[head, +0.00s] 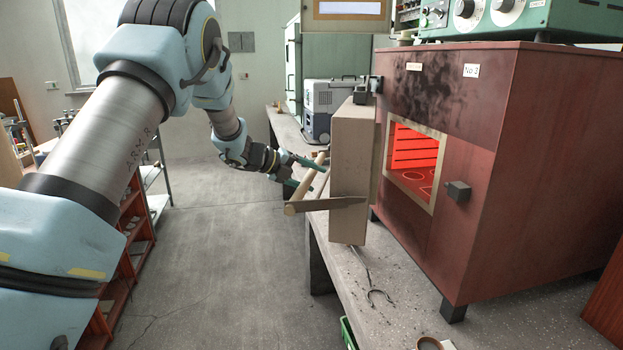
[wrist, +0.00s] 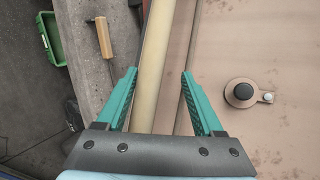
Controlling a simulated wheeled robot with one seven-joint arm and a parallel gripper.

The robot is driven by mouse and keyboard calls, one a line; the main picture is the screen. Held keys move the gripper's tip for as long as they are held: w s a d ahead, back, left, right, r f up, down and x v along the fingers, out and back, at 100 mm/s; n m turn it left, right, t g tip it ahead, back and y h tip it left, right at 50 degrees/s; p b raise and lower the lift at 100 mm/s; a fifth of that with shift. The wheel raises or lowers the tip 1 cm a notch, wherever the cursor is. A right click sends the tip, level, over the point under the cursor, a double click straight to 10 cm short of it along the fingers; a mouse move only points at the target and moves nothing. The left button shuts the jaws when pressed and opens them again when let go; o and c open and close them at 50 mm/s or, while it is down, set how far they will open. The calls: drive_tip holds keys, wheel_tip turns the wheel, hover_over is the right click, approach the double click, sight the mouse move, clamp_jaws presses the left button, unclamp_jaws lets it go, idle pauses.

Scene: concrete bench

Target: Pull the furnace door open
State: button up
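The furnace (head: 455,150) is a dark red box with a glowing red chamber (head: 412,155) in its front. Its thick beige door (head: 350,150) stands swung well out from the opening, hinged on the far side. A pale wooden bar handle (head: 308,185) stands off the door's outer face on brackets. My gripper (head: 300,172) is at the handle. In the wrist view, the green fingers of my gripper (wrist: 160,72) are spread, with the handle (wrist: 154,50) running between them. A gap shows on the right finger's side. The door face (wrist: 260,60) is to the right.
The furnace stands on a speckled bench (head: 385,290) with metal tongs (head: 375,292) below the door. A grey case (head: 330,97) is on the bench behind the door. A green bin (head: 347,333) is low at the bench front. Open floor lies left of the door.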

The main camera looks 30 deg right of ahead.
drive_tip(key=shift+r, duration=0.1)
drive_tip(key=b+v, duration=0.2)
drive_tip(key=v, duration=0.8)
drive_tip(key=shift+a+b, duration=0.35)
drive_tip(key=shift+b, duration=0.05)
drive_tip(key=shift+w, duration=0.1)
